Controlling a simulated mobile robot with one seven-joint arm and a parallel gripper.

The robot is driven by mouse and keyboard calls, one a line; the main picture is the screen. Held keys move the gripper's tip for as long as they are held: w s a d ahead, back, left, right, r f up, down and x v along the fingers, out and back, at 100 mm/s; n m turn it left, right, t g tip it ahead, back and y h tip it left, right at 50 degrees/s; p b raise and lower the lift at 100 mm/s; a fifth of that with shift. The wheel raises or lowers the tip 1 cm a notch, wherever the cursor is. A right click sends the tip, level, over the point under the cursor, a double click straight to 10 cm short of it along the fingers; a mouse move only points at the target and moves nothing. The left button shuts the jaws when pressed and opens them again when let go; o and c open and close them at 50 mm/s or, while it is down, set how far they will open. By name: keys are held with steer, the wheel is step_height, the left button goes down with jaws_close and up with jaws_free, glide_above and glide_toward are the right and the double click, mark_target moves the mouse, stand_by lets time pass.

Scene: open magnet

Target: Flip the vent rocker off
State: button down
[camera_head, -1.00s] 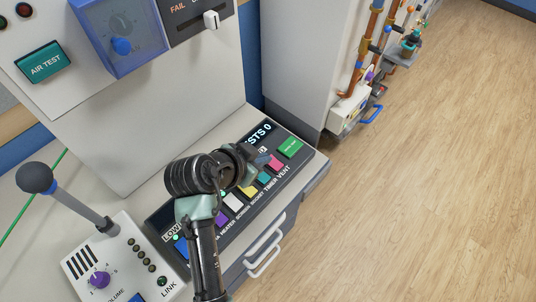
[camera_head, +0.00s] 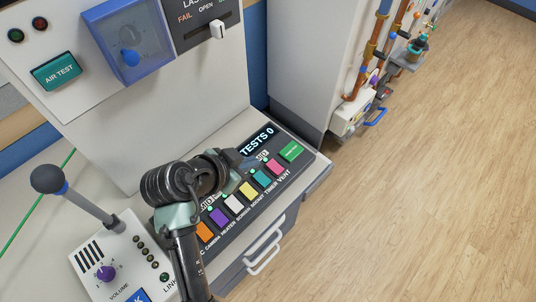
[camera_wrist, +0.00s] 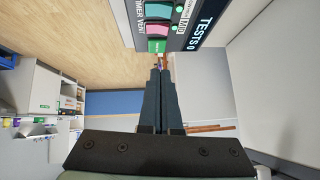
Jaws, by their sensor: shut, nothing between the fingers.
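The vent rocker is the pink one (camera_head: 274,167) at the right end of a row of coloured rockers, beside the VENT label. It also shows at the top of the wrist view (camera_wrist: 158,30), with a small green light near it. I cannot tell which way it is tilted. My gripper (camera_head: 241,161) is shut and empty, above the panel to the left of the pink rocker in the head view. In the wrist view its closed fingertips (camera_wrist: 159,72) appear below the rocker and the green button, with no contact visible.
A teal rocker (camera_head: 261,178) is right beside the pink one, and a green button (camera_head: 291,151) lies just beyond it. The TESTS 0 display (camera_head: 257,139) is behind. A lever with a dark knob (camera_head: 48,179) stands at left. Open floor lies to the right.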

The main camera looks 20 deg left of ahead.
steer(key=shift+a, duration=0.15)
glide_above(273, 163)
steer(key=s, duration=0.2)
steer(key=f, duration=0.7)
steer(key=shift+s+f, duration=0.1)
steer(key=shift+s, duration=0.1)
steer(key=shift+a+f, duration=0.2)
steer(key=shift+f, duration=1)
steer(key=shift+a+f, duration=0.1)
steer(key=shift+f, duration=0.55)
steer(key=shift+a+f+b, duration=0.15)
steer(key=shift+f+b, duration=0.2)
steer(key=shift+b, duration=0.35)
steer(key=shift+r, duration=0.1)
